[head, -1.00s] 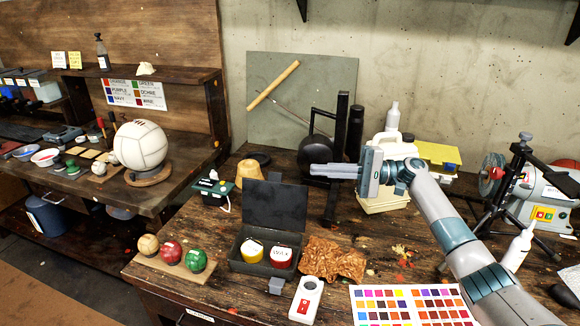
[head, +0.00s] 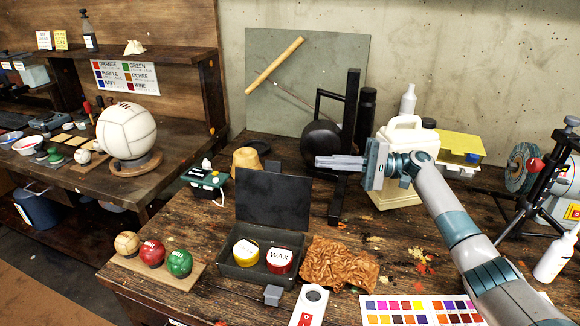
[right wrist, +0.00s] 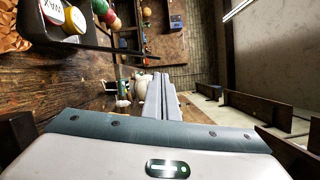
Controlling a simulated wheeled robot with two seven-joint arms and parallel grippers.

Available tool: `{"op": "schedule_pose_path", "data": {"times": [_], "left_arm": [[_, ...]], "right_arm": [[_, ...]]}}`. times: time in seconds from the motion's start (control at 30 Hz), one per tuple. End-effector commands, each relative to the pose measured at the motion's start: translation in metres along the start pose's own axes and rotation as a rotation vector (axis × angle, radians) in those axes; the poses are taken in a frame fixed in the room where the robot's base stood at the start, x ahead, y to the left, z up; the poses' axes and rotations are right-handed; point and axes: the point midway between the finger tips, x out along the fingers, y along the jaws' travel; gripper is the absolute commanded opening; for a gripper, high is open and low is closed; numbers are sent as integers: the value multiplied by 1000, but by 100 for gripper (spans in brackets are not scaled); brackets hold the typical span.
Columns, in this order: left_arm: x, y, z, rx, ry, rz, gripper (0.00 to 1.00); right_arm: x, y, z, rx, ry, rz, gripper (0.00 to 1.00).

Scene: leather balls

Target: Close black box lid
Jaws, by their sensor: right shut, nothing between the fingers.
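The black box (head: 233,271) stands on the wooden workbench with its lid (head: 273,199) raised upright at the back. Inside it are a yellow tin (head: 246,252) and a red tin marked WAX (head: 279,261). My right gripper (head: 320,161) is shut and empty. In the head view it shows above and to the right of the lid's top edge, apart from it, pointing left. In the right wrist view its closed fingers (right wrist: 161,98) show mid-frame, and part of the box (right wrist: 78,35) with the tins shows at upper left. My left gripper is not in view.
Colored balls on a wooden board (head: 160,266) lie left of the box. Crumpled brown leather (head: 340,262) and a white device with a red switch (head: 310,306) lie at its right. A black stand (head: 347,140) and white jug (head: 405,150) stand behind the gripper.

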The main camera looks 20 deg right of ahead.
Motion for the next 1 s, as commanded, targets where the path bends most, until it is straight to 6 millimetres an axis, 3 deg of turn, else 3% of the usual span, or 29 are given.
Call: {"op": "schedule_pose_path", "data": {"times": [0.1,0.63,1.0], "left_arm": [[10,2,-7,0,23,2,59],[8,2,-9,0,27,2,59],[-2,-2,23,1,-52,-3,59]], "right_arm": [[-1,11,-3,0,0,0,0],[1,10,-2,0,0,0,0],[25,8,-2,1,-2,0,0]]}}
